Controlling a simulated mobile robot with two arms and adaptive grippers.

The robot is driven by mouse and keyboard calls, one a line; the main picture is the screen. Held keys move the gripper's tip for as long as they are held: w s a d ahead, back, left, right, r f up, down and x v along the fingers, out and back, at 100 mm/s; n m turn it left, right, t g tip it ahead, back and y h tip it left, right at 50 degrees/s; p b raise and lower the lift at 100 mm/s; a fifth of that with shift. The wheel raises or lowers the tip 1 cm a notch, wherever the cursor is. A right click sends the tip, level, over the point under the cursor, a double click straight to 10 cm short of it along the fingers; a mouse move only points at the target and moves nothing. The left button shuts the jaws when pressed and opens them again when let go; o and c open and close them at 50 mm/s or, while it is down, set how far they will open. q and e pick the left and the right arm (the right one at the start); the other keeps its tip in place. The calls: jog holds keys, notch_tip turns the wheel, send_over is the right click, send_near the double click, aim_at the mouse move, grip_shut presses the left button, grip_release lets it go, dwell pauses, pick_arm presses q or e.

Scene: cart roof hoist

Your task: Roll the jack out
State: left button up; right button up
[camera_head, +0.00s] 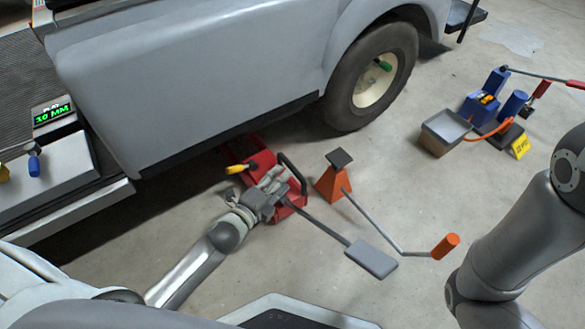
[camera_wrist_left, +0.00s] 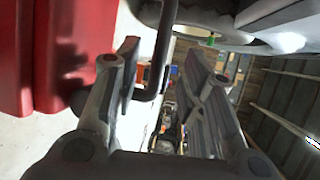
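The red jack (camera_head: 259,165) stands on the floor beside the grey vehicle's lower edge, with a yellow-gripped lever on its left side. A dark bar handle (camera_head: 294,172) rises at its right, and a long pedal (camera_head: 371,259) sticks out toward me. My left gripper (camera_head: 276,183) is over the jack by this handle. In the left wrist view, the gripper's fingers (camera_wrist_left: 165,80) are apart with the dark bar (camera_wrist_left: 157,62) between them, nearer the left finger; contact is unclear. The red jack body (camera_wrist_left: 72,45) fills the left there. My right gripper is out of view.
An orange stand (camera_head: 331,186) with a dark top is right of the jack. A crank bar with an orange grip (camera_head: 445,246) lies near it. The wheel (camera_head: 372,78) is behind. A blue pump unit (camera_head: 481,108) stands right. A grey platform (camera_head: 75,190) is left.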

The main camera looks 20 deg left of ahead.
aim_at(290, 169)
pick_arm(q)
jog(key=b+x, duration=0.2)
jog(key=x, duration=0.3)
jog(key=shift+w+d+f+b, duration=0.1)
jog(key=shift+w+f+b, duration=0.05)
jog(key=shift+w+b, duration=0.2)
jog(key=shift+w+d, duration=0.15)
jog(key=shift+w, duration=0.45)
grip_shut()
